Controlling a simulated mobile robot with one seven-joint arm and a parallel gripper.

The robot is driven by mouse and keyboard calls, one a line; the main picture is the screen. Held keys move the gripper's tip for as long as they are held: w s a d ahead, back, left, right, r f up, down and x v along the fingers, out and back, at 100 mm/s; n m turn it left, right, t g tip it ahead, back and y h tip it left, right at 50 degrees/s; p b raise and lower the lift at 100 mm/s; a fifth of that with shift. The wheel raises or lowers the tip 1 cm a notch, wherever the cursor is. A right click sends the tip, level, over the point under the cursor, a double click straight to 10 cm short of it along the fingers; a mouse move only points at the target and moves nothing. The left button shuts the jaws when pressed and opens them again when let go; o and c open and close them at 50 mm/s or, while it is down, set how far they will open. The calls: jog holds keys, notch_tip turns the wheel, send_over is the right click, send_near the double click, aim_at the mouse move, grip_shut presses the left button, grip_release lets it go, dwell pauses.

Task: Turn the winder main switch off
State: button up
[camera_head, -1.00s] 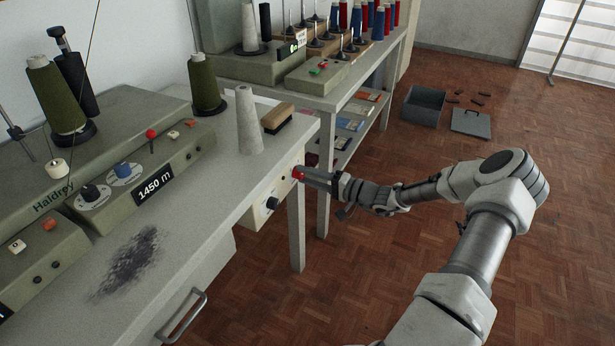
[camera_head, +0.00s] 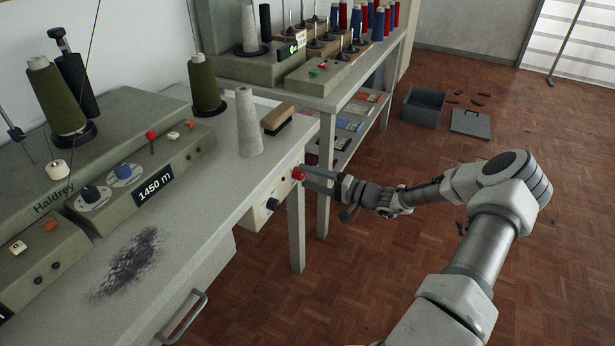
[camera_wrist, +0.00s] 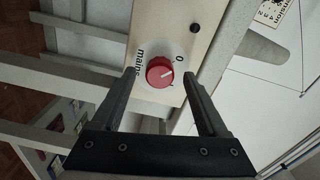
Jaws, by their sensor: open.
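The main switch is a red round knob (camera_head: 299,174) on the cream panel (camera_head: 262,200) at the end of the winder table. In the wrist view the knob (camera_wrist: 159,72) sits beside the word "mains" and a "0". Its pale pointer line slants to the right and slightly up, near the "0"; the other mark is not clear. My gripper (camera_head: 313,180) is open at the panel. In the wrist view its fingers (camera_wrist: 159,76) stand on either side of the knob, with visible gaps; contact is not seen.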

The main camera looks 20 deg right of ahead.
jog(key=p+v, duration=0.3)
jog(key=v, duration=1.3)
jog(key=shift+s+d, duration=0.15)
jog(key=shift+s, duration=0.1)
